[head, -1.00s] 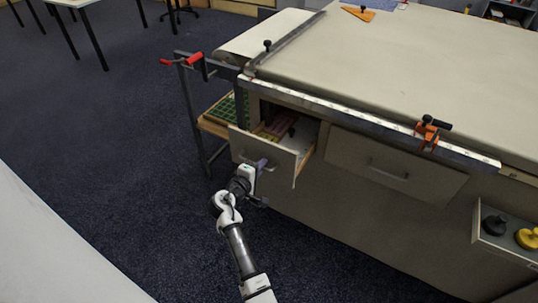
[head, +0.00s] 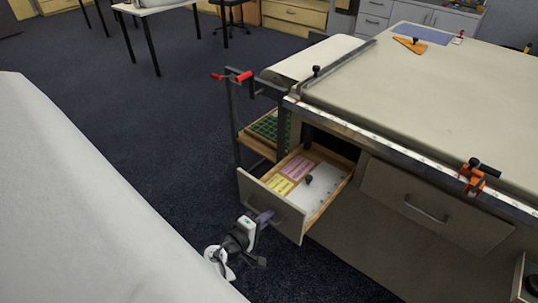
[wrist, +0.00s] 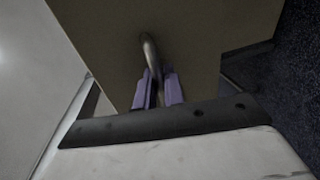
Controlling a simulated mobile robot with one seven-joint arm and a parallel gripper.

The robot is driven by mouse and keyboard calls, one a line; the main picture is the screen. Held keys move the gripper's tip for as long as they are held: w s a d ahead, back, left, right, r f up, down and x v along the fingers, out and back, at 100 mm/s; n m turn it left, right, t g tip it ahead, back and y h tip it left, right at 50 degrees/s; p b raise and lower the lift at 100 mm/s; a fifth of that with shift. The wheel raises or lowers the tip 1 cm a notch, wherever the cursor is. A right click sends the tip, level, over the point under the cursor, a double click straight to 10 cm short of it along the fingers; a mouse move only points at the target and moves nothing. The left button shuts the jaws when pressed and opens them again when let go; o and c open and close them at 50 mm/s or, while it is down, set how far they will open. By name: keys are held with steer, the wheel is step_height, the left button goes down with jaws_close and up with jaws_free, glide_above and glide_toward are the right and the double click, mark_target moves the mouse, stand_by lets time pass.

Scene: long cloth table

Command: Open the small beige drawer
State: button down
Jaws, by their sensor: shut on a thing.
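The small beige drawer (head: 277,206) is pulled out from the left end of the long table's front in the head view. Inside it lie yellow and pink cards, white sheets and a dark knob-like item. My gripper (head: 262,220) is at the drawer's front panel. In the wrist view, the purple fingers of my gripper (wrist: 158,88) are shut on the metal drawer handle (wrist: 150,52). The beige drawer front (wrist: 190,35) fills the top of that view.
A second, shut drawer (head: 432,206) with a handle is to the right. The cloth table (head: 440,100) has a metal rail (head: 400,150) and an orange clamp (head: 476,178) along its edge. A red-handled clamp (head: 232,76) sticks out at the left. A large white surface (head: 80,200) lies at left; dark floor lies between.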

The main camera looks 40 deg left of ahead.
steer(key=c, duration=1.6)
jaws_free()
steer(key=shift+c, duration=0.2)
steer(key=shift+s, duration=0.1)
steer(key=b+v, duration=0.2)
steer(key=v, duration=1.1)
steer(key=shift+s, duration=0.35)
steer(key=shift+w+r, duration=0.1)
